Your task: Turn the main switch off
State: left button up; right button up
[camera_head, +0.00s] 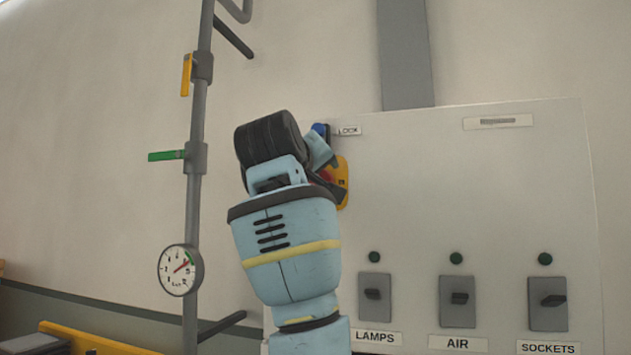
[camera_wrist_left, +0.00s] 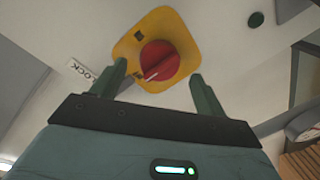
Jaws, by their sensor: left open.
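The main switch is a round red knob (camera_wrist_left: 159,62) on a yellow plate (camera_wrist_left: 126,47). A white mark shows near the knob's lower edge in the wrist view. In the head view the yellow plate (camera_head: 343,183) is on the upper left of the white panel, and most of the switch is hidden by my left arm. My left gripper (camera_wrist_left: 158,73) is open, with one finger on either side of the knob's lower part. I cannot tell whether the fingers touch it. My right gripper is in neither view.
Switches for LAMPS (camera_head: 374,298), AIR (camera_head: 457,302) and SOCKETS (camera_head: 547,304) line the panel's lower part. A pipe (camera_head: 194,220) with a gauge (camera_head: 179,270) stands left of my arm.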

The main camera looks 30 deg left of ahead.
pick_arm(q)
jog(key=v, duration=0.5)
jog(key=shift+w+f, duration=0.1)
dwell(0.5)
